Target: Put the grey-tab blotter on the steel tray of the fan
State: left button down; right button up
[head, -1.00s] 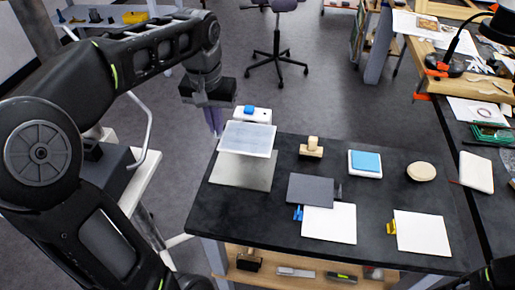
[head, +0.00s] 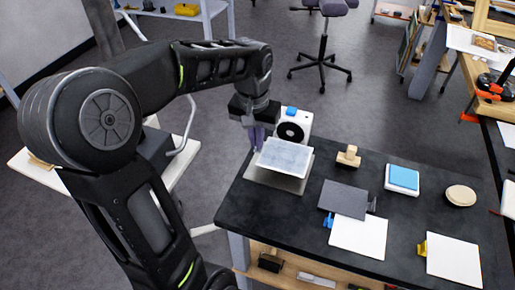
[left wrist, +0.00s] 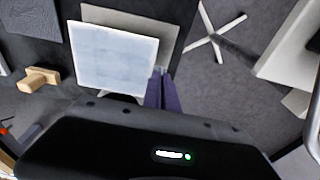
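The pale blotter (head: 285,155) is over the steel tray (head: 290,184) in front of the white fan (head: 305,118). My left gripper (head: 255,138) is at the blotter's left corner, pointing down. In the left wrist view the purple fingers (left wrist: 160,88) are close together at a corner of the blotter (left wrist: 115,58), where a small grey tab appears pinched. The tray (left wrist: 168,35) shows behind it. Contact between blotter and tray cannot be told. My right gripper is out of view.
A white sheet with a blue tab (head: 359,237) lies partly under a dark grey sheet (head: 343,198). A white sheet with a yellow tab (head: 454,261) lies to the right. A wooden block (head: 348,157), a blue-topped pad (head: 403,178) and a round pale disc (head: 461,196) stand behind.

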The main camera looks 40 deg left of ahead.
pick_arm(q)
jog(key=shift+f, duration=1.9)
jog(key=shift+f, duration=0.1)
jog(key=c, duration=1.7)
grip_release()
jog(key=r, duration=0.4)
jog(key=s+r, duration=0.1)
jog(key=r, duration=0.7)
jog(key=shift+s+d+r, duration=0.1)
jog(key=shift+s+d, duration=0.1)
